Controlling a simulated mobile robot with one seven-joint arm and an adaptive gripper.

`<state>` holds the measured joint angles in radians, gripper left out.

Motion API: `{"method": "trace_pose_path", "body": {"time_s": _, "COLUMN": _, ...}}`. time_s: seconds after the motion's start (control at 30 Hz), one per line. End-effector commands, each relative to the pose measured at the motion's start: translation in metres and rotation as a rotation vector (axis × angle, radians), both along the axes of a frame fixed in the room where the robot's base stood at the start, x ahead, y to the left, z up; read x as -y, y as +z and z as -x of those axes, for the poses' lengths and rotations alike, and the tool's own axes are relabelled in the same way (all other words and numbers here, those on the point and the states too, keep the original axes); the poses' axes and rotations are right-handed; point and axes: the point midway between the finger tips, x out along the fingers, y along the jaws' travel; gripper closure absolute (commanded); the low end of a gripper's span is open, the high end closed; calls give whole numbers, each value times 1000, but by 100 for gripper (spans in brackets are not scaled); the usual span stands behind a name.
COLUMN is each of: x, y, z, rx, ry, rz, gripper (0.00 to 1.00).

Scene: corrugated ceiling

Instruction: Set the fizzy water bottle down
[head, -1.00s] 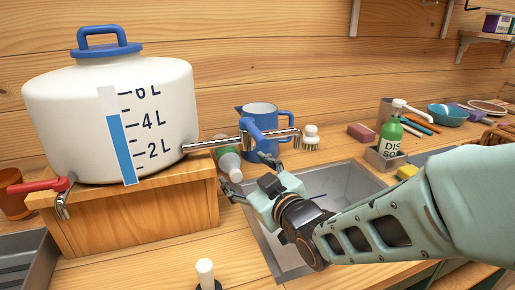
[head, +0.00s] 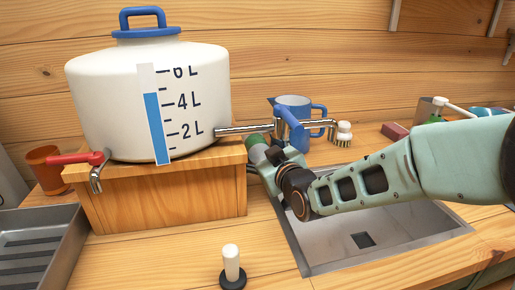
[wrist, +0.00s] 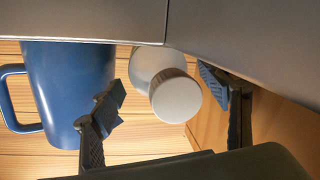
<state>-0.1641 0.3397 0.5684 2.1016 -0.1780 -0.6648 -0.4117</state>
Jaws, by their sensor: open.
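The bottle (head: 257,154), green with a pale part, is beside the wooden box at the sink's back left corner, mostly hidden by my gripper in the head view. In the wrist view its round white cap (wrist: 176,96) and a pale part behind it show between the fingers. My gripper (wrist: 162,88) is open, one finger on each side of the bottle, with visible gaps. In the head view my gripper (head: 262,166) is low beside the box. I cannot tell whether the bottle stands or leans.
A white dispenser (head: 110,95) stands on the wooden box (head: 170,205), its metal spout reaching over the bottle area. A blue jug (head: 292,108) and a brush (head: 344,133) stand behind. The sink (head: 400,225) lies under my arm. A white-handled plug (head: 232,265) is in front.

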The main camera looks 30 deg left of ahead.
Motion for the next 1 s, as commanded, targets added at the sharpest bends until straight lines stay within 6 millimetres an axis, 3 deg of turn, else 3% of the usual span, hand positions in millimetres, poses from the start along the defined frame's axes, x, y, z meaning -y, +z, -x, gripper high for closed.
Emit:
{"method": "trace_pose_path", "body": {"time_s": 0.23, "x": -1, "y": 0, "z": -1, "rx": -1, "ry": 0, "rz": 1, "gripper": 31}}
{"method": "trace_pose_path", "body": {"time_s": 0.87, "x": -2, "y": 2, "z": -1, "rx": 3, "ry": 2, "rz": -2, "gripper": 100}}
{"method": "trace_pose_path", "body": {"time_s": 1.0, "x": -2, "y": 2, "z": 0, "rx": 3, "ry": 1, "rz": -2, "gripper": 100}}
